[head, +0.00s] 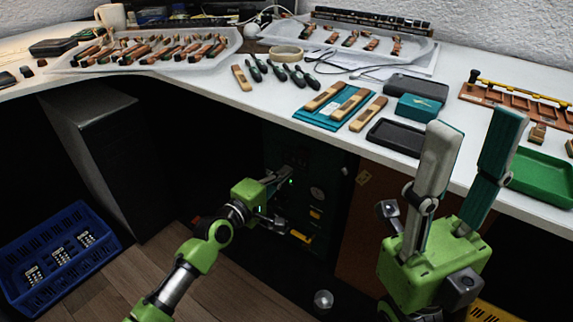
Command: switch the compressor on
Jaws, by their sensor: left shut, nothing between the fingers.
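The compressor (325,217) appears to be the dark green unit under the worktop. Its front has a round gauge (317,193), a small glowing green spot (291,182) and yellow parts. I cannot make out its switch or the switch's position. My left gripper (284,174) is low in front of the upper left part of this panel, shut and empty. Its fingers hide part of the panel, and I cannot tell whether they touch it. My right gripper (477,122) is raised at the right in front of the worktop edge, fingers apart, empty.
The white worktop (215,92) above holds trays of wooden parts, tools, a teal mat (312,119) and a green tray (545,178). A blue crate (60,258) stands on the floor at left. A dark cabinet side (85,140) stands left of my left arm.

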